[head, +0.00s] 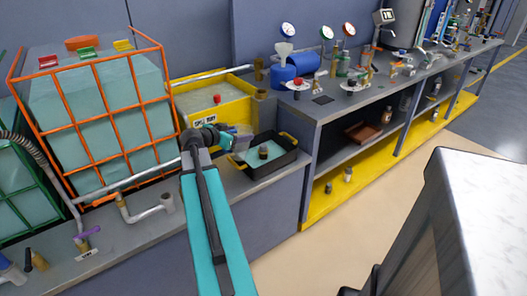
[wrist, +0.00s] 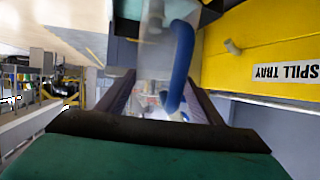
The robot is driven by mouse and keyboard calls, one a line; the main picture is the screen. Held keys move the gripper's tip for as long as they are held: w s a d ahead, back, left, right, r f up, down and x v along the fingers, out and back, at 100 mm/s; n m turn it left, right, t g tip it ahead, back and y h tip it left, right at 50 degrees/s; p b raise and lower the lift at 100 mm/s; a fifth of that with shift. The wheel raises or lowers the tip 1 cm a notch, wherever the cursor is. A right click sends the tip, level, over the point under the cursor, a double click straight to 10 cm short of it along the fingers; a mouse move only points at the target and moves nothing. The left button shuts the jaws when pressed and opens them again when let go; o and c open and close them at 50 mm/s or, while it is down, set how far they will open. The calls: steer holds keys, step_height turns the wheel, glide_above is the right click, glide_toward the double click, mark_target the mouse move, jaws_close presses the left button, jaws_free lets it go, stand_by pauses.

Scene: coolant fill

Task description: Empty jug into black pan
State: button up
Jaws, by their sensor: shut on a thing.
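The black pan (head: 284,164) has yellow handles and sits on the low grey bench. It holds pale liquid, with a dark round fitting standing in it. My gripper (head: 221,136) is at the pan's left edge, above the bench, and is shut on the jug (head: 243,133). The jug looks clear, with a blue handle. In the wrist view the blue handle (wrist: 182,65) lies between the two dark fingers of my gripper (wrist: 163,88). The jug's contents and exact tilt cannot be told; my gripper partly hides it in the head view.
A yellow spill tray (head: 235,107) stands behind my gripper, and its label shows in the wrist view. An orange-caged tank (head: 100,110) stands to the left. A higher bench (head: 325,112) with gauges and fittings is right of the pan. Pipes lie on the low bench.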

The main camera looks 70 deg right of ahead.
steer(key=shift+w+a+g+h+b, duration=0.25)
steer(key=shift+a+h+b, duration=0.3)
steer(key=shift+b, duration=1.95)
steer(key=shift+w+a+g+h+b, duration=0.2)
steer(key=shift+a+h+b, duration=0.35)
steer(key=shift+b, duration=1.9)
steer(key=h+b, duration=0.1)
steer(key=b, duration=0.3)
steer(key=a+f+h+b, duration=0.1)
steer(key=b, duration=0.2)
steer(key=shift+w+f+n+b, duration=0.15)
steer(key=shift+w+n+b, duration=0.15)
steer(key=shift+b, duration=0.1)
steer(key=shift+b, duration=0.3)
